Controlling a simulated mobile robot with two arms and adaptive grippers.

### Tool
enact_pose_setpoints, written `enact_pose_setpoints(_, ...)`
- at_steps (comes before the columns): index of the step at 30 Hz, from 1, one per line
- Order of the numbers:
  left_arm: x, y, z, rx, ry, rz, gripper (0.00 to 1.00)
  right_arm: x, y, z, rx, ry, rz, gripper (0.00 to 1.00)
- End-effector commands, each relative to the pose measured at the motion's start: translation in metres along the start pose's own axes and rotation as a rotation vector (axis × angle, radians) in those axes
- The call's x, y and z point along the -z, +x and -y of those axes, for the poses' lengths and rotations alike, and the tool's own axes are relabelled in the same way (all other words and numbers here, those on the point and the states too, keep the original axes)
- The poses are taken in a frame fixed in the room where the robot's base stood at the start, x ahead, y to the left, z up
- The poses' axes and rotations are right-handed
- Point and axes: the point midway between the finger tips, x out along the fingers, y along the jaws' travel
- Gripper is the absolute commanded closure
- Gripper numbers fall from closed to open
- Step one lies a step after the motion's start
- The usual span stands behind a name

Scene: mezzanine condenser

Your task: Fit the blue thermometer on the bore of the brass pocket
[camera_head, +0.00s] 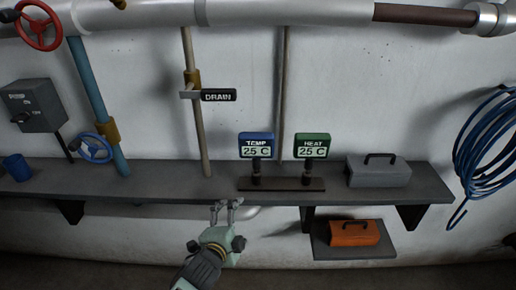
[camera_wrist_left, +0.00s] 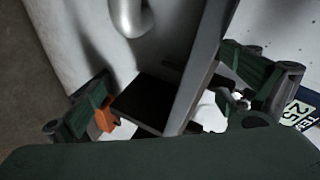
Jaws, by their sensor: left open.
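The blue thermometer (camera_head: 256,145), reading TEMP 25 C, stands upright on a small dark rack on the wall shelf. Part of its display shows at the right edge of the left wrist view (camera_wrist_left: 301,113). One brass fitting (camera_head: 193,78) is on the thin pipe beside the DRAIN label; another brass fitting (camera_head: 108,131) is on the blue pipe. I cannot tell which is the pocket, and no bore is clear. My left gripper (camera_head: 226,205) is open and empty, in front of the shelf edge, below and left of the thermometer. My right gripper is out of view.
A green HEAT gauge (camera_head: 312,146) stands close right of the thermometer on the same rack (camera_head: 280,185). A grey toolbox (camera_head: 379,171) is farther right on the shelf (camera_head: 150,188). An orange toolbox (camera_head: 354,232) sits on a lower ledge. A blue hose coil (camera_head: 485,145) hangs at right.

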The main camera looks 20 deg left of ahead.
Motion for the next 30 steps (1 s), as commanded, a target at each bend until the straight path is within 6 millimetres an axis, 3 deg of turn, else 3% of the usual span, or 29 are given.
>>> enact_pose_setpoints(1, 0.018, -0.004, 0.043, 0.086, 0.082, -0.038, 0.0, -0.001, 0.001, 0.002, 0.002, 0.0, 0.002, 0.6)
enact_pose_setpoints(3, 0.04, -0.013, 0.088, 0.183, 0.184, -0.072, 0.0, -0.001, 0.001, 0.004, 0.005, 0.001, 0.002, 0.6)
enact_pose_setpoints(6, 0.062, -0.028, 0.134, 0.292, 0.292, -0.101, 0.0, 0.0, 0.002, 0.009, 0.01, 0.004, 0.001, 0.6)
enact_pose_setpoints(9, 0.074, -0.038, 0.158, 0.352, 0.353, -0.112, 0.0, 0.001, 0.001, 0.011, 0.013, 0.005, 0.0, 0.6)
enact_pose_setpoints(13, 0.08, -0.032, 0.171, 0.376, 0.376, -0.115, 0.0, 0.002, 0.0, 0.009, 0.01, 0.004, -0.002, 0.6)
enact_pose_setpoints(30, 0.087, 0.03, 0.191, 0.371, 0.373, -0.115, 0.0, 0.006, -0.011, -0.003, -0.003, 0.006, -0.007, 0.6)
